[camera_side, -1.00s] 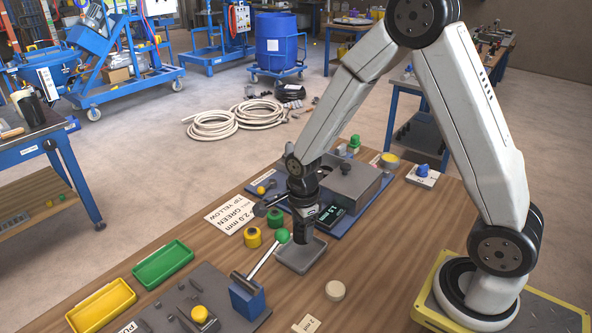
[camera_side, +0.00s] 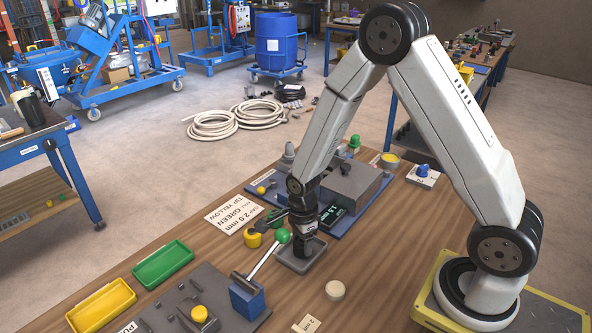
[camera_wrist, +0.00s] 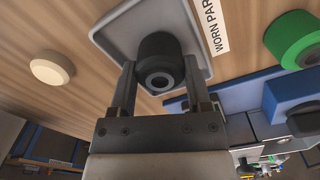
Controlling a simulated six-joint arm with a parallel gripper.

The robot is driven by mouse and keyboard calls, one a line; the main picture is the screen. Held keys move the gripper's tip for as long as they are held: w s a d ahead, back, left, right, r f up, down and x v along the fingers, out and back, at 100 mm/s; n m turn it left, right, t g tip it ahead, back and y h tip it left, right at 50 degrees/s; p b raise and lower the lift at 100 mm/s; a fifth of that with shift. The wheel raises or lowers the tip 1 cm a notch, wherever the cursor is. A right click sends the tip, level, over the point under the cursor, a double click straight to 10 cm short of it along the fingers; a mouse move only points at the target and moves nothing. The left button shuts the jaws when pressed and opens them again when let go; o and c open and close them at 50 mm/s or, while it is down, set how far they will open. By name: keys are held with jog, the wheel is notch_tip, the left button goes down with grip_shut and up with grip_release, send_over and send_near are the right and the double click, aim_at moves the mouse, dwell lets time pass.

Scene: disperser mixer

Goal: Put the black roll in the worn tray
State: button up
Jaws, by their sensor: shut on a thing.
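The black roll (camera_wrist: 158,65) is between the two fingers of my gripper (camera_wrist: 158,82) in the wrist view, with its holed end facing the camera. My gripper (camera_side: 303,246) is shut on it and points down at the grey worn tray (camera_side: 287,264) in the side view. The roll is over or inside the tray; whether it touches the tray floor cannot be told. The tray (camera_wrist: 108,38) also shows behind the roll in the wrist view, next to a label reading "WORN PAR". In the side view my gripper hides most of the roll.
A lever with a green knob (camera_side: 282,236) stands just left of the tray. A yellow roll (camera_side: 252,238) is beyond it. A cream disc (camera_side: 335,290) lies to the front right. A grey block fixture (camera_side: 350,185) stands behind. Green (camera_side: 163,264) and yellow (camera_side: 101,306) bins are at left.

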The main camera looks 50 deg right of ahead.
jog(key=shift+f, duration=0.1)
jog(key=o, duration=1.3)
notch_tip(320, 180, up, 12)
dwell(0.3)
dwell(0.6)
jog(key=s+n+t, duration=0.1)
jog(key=s+n, duration=0.3)
jog(key=n, duration=0.7)
jog(key=s+a+n+t, duration=0.1)
jog(key=s+n, duration=0.3)
jog(key=n, duration=0.7)
jog(key=shift+s+a+r+t, duration=0.15)
jog(key=shift+a+r+t, duration=0.1)
jog(key=shift+r+t, duration=0.05)
